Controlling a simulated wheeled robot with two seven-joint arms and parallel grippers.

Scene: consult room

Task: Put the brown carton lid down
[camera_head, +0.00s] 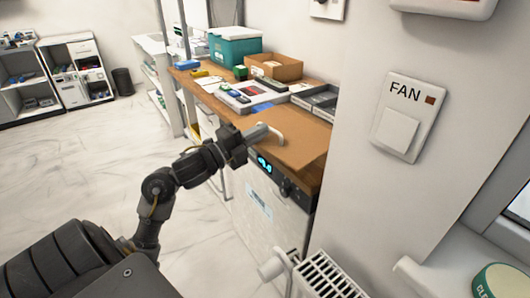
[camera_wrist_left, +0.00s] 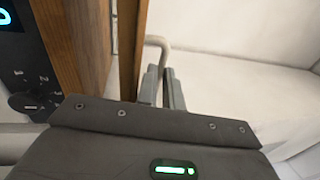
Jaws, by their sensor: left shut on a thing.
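The brown carton lid (camera_head: 298,146) is a flat brown panel with a pale curved handle (camera_head: 276,131). It is at the near end of the wooden counter; I cannot tell whether it touches the top. My left gripper (camera_head: 262,132) is shut on the lid by its handle. In the left wrist view the lid (camera_wrist_left: 132,50) shows edge-on beside the handle (camera_wrist_left: 159,44), and the fingers (camera_wrist_left: 165,88) are closed around the handle's lower part. The open brown carton (camera_head: 274,68) stands farther back on the counter. My right gripper is not in view.
The wooden counter (camera_head: 212,86) also carries a teal box (camera_head: 235,47), a grey tray (camera_head: 318,101) and a flat board with small items (camera_head: 250,97). A wall stands close on the right. A front panel with a lit display (camera_head: 264,164) is below the counter.

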